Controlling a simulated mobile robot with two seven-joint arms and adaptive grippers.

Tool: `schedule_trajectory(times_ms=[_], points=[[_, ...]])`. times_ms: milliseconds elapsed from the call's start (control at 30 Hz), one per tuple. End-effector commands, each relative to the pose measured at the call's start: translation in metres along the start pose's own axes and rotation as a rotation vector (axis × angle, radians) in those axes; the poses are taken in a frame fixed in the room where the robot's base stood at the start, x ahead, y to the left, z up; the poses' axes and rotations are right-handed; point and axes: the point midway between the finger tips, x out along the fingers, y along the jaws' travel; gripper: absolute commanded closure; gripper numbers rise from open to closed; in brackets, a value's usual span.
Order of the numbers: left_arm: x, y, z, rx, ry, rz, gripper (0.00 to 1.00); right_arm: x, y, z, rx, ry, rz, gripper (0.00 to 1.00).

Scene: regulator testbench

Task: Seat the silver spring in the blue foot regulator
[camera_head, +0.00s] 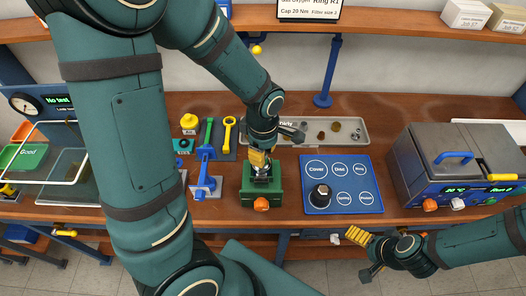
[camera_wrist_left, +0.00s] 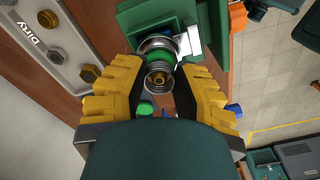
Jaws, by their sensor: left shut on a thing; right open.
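My left gripper (camera_head: 262,160) is above the green fixture (camera_head: 262,190) in the head view, pointing down. In the left wrist view its yellow fingers (camera_wrist_left: 160,82) are shut on a small ringed round part, seen end-on, which I take for the silver spring (camera_wrist_left: 158,78). Behind it is the round metal rim of the regulator body (camera_wrist_left: 160,43), with green inside, set in the green fixture. The spring lines up roughly with that rim; I cannot tell whether they touch. The regulator's foot colour is hidden. My right gripper (camera_head: 362,254) is open and empty, at the front of the table.
A blue labelled mat (camera_head: 345,175) with a dark round part (camera_head: 319,196) lies right of the fixture. A grey Dirty tray (camera_head: 345,140) with small parts is behind. Tools (camera_head: 210,140) stand left; a blue-grey machine (camera_head: 460,165) stands right.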

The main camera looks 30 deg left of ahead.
Motion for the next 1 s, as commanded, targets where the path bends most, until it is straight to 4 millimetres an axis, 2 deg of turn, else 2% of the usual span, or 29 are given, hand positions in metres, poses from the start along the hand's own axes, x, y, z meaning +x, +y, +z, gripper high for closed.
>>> schedule_trajectory(times_ms=[767, 800, 833, 867, 1000], points=[[0.0028, 0.0001, 0.0, 0.0, 0.0, 0.0, 0.96, 0.0037, 0.0014, 0.0005, 0.0, 0.0, 0.0, 0.04], [0.0028, 0.0001, 0.0, 0.0, 0.0, 0.0, 0.55, 0.0037, 0.0014, 0.0005, 0.0, 0.0, 0.0, 0.04], [0.0028, 0.0001, 0.0, 0.0, 0.0, 0.0, 0.45, 0.0037, 0.0014, 0.0005, 0.0, 0.0, 0.0, 0.04], [0.0028, 0.0001, 0.0, 0.0, 0.0, 0.0, 0.41, 0.0037, 0.0014, 0.0005, 0.0, 0.0, 0.0, 0.04], [0.0028, 0.0, 0.0, 0.0, 0.0, 0.0, 0.41, 0.0037, 0.0015, 0.0005, 0.0, 0.0, 0.0, 0.04]])
